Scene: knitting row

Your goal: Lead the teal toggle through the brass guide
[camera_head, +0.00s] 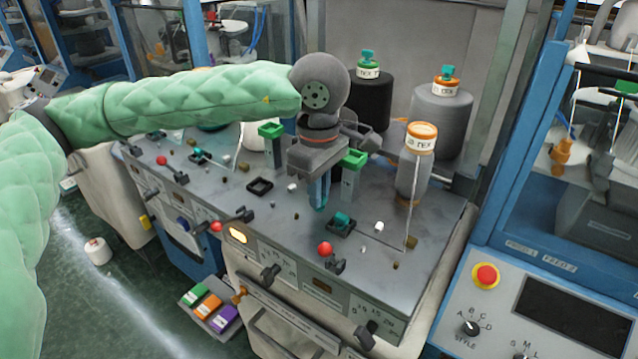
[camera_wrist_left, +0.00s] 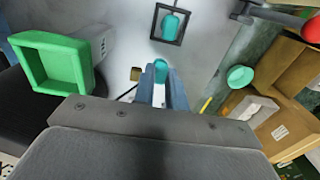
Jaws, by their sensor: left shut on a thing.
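My left gripper (camera_head: 318,207) points straight down over the grey machine top, between the two green-topped posts. In the left wrist view its fingers (camera_wrist_left: 161,82) are shut on a small teal toggle (camera_wrist_left: 160,67), which shows at the fingertips. In the head view the toggle cannot be made out. A small brass-coloured piece (camera_wrist_left: 136,74) is just left of the fingertips, apart from the toggle; I cannot tell whether it is the brass guide. A second teal piece (camera_wrist_left: 170,25) sits in a square black frame, also seen in the head view (camera_head: 342,219). My right gripper is not in view.
Green-topped posts (camera_head: 354,159) (camera_head: 270,130) stand right and left of the gripper. A grey cone with an orange top (camera_head: 412,170) stands to the right, larger spools (camera_head: 440,118) behind. Red knobs (camera_head: 324,249) line the front edge. An empty black frame (camera_head: 260,187) lies left.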

